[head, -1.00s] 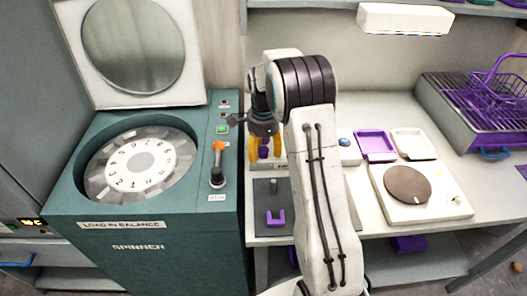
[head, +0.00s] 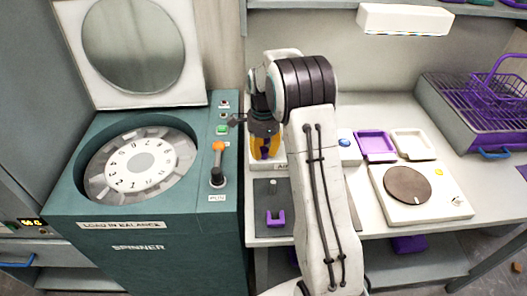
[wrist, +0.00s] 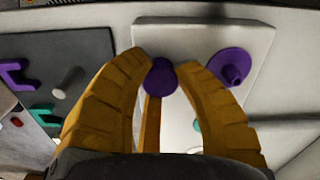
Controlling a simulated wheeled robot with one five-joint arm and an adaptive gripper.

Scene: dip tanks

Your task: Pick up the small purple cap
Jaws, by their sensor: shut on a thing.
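My gripper (head: 264,155) points down over the bench, just left of my upright arm link. In the wrist view its two yellow fingers (wrist: 170,75) are closed in on a small purple cap (wrist: 160,78), which sits between the fingertips. The cap is over or close above a pale block (wrist: 200,40); I cannot tell whether they touch. A wider purple cap with a knob (wrist: 231,68) sits on the same block, right of the fingers. In the head view the fingers and my arm hide most of this spot.
A dark board (head: 262,200) with a purple U-shaped piece (head: 275,219) and a grey peg lies in front. The teal spinner (head: 140,230) stands left, its lever (head: 218,165) near my gripper. A white hotplate-like unit (head: 425,205) and purple tray (head: 376,145) are right.

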